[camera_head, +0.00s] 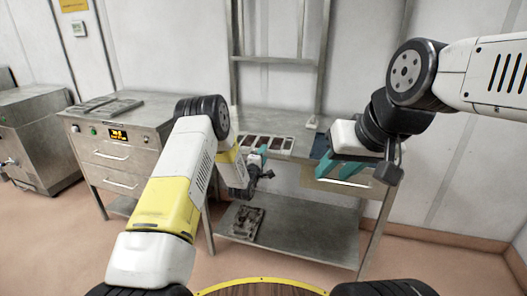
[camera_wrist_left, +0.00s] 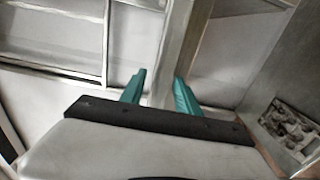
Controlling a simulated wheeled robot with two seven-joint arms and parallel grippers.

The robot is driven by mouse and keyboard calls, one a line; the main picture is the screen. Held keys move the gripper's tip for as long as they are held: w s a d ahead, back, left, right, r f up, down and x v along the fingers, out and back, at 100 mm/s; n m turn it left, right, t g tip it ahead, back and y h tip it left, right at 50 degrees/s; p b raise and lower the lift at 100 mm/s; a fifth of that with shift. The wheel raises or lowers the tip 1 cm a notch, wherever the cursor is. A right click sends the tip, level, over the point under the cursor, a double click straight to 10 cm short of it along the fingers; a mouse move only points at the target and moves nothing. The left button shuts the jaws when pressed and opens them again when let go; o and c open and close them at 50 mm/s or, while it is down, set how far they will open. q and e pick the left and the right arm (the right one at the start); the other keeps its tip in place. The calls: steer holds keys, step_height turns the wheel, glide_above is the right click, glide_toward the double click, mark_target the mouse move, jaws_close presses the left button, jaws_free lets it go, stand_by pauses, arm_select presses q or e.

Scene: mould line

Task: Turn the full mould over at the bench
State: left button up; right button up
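The mould (camera_head: 262,137) lies on the steel bench (camera_head: 290,120), with dark brown filling in its pale cavities. My left gripper (camera_head: 262,153) is at the mould's front edge in the head view; contact cannot be told. In the left wrist view its teal fingers (camera_wrist_left: 160,82) stand apart, with a grey strip visible beyond the gap and no mould clearly between them. My right gripper (camera_head: 354,171) is over the right part of the bench, to the right of the mould, its teal fingers wide apart and empty.
A tan panel (camera_head: 345,187) shows below that gripper. A dark object (camera_head: 244,223) sits on the lower shelf (camera_head: 305,238). A steel cabinet (camera_head: 110,150) with a display stands left.

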arm_select(q)
steer(key=shift+w, duration=0.2)
jaws_close()
stand_by(0.3)
steer(key=shift+r, duration=0.2)
stand_by(0.9)
steer(key=shift+r, duration=1.05)
